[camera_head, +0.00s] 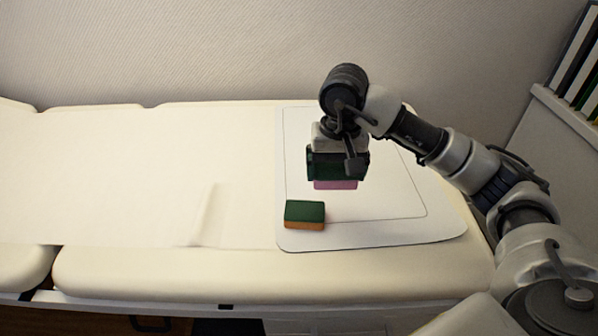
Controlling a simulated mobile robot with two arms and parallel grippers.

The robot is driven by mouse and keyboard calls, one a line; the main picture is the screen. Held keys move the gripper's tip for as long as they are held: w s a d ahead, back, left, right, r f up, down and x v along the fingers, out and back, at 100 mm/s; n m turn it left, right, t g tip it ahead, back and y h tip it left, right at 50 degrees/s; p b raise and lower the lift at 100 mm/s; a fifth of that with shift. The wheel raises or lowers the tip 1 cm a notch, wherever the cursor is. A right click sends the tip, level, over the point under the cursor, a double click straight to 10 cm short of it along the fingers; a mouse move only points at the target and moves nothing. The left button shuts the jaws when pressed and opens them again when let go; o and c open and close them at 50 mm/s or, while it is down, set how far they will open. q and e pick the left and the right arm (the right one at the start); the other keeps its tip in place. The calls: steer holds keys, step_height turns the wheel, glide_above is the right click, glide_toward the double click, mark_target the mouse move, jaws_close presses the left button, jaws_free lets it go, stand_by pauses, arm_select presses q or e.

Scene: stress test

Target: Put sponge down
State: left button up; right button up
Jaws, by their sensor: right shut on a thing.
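My right gripper (337,172) points down over the white mat and is shut on a pink sponge (335,184). Only the sponge's lower pink part shows below the dark fingers; the rest is hidden by the gripper. I cannot tell whether the sponge touches the mat. A second sponge, green on top and orange below (304,214), lies flat near the mat's front left part, in front of and left of the gripper. My left gripper is not in view.
The white mat (360,234) with a thin dark outline lies on a padded cream bench (150,273). White paper (110,180) covers the bench's left part. A wall stands behind. A shelf with dark upright items (575,60) is at the right. The mat's front right is clear.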

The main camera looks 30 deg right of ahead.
glide_above(306, 187)
step_height(306, 187, down, 6)
steer(key=shift+f+b, duration=0.15)
steer(key=shift+b, duration=0.3)
step_height(306, 187, down, 4)
steer(key=shift+r+b, duration=0.1)
steer(key=shift+b, duration=0.2)
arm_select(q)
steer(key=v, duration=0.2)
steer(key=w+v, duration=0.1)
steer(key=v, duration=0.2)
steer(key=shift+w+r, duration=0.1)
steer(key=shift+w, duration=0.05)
arm_select(e)
steer(key=shift+f, duration=0.2)
steer(key=shift+f, duration=0.1)
steer(key=o, duration=0.6)
steer(key=shift+c, duration=0.2)
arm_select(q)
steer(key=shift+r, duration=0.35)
arm_select(e)
steer(key=shift+r, duration=0.2)
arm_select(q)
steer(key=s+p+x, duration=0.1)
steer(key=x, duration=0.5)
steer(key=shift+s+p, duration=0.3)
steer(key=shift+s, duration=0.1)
arm_select(e)
step_height(306, 187, up, 12)
